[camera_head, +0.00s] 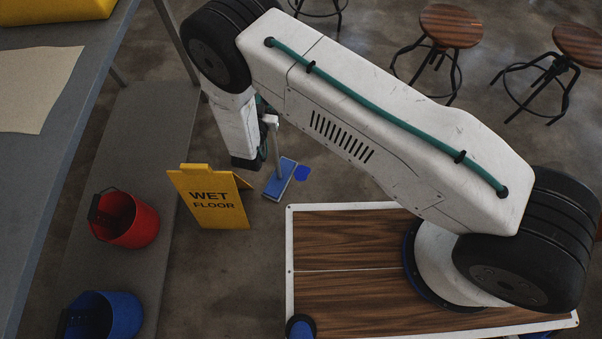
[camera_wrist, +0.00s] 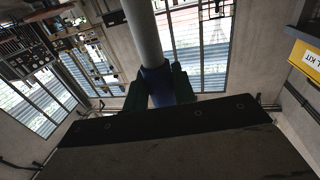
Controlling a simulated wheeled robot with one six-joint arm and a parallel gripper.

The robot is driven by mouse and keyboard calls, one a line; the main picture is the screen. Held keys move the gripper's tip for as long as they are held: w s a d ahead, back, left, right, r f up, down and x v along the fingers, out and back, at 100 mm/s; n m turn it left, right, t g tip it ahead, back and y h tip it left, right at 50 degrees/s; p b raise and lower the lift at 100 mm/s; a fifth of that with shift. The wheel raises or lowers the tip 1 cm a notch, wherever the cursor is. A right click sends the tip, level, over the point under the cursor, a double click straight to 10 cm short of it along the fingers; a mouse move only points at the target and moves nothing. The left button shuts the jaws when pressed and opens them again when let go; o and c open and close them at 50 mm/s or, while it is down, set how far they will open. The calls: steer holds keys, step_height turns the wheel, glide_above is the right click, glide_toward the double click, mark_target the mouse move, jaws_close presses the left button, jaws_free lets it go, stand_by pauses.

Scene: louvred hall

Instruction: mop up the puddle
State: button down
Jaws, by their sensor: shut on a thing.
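A mop with a flat blue head (camera_head: 279,180) and a pale grey pole stands upright on the concrete floor. A small blue puddle (camera_head: 302,173) lies just right of the mop head, partly beside its right edge; whether the head covers some of it I cannot tell. My gripper (camera_wrist: 158,86) is shut on the mop's pole (camera_wrist: 143,32) at a blue grip band in the wrist view. In the head view my arm hides most of the gripper, and the mop head is out of the wrist view.
A yellow WET FLOOR sign (camera_head: 211,197) stands close left of the mop. A red bucket (camera_head: 128,220) and a blue bucket (camera_head: 104,316) sit on the low shelf at left. Stools (camera_head: 450,27) stand at back right. A yellow box (camera_wrist: 305,58) shows in the wrist view.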

steer(key=w+d, duration=0.3)
steer(key=d, duration=0.7)
steer(key=w+d, duration=0.3)
steer(key=d, duration=0.8)
steer(key=shift+f, duration=0.25)
steer(key=s+a, duration=0.2)
steer(key=a, duration=0.5)
steer(key=s+a, duration=0.2)
steer(key=a, duration=0.5)
steer(key=s+a, duration=0.2)
steer(key=a, duration=0.5)
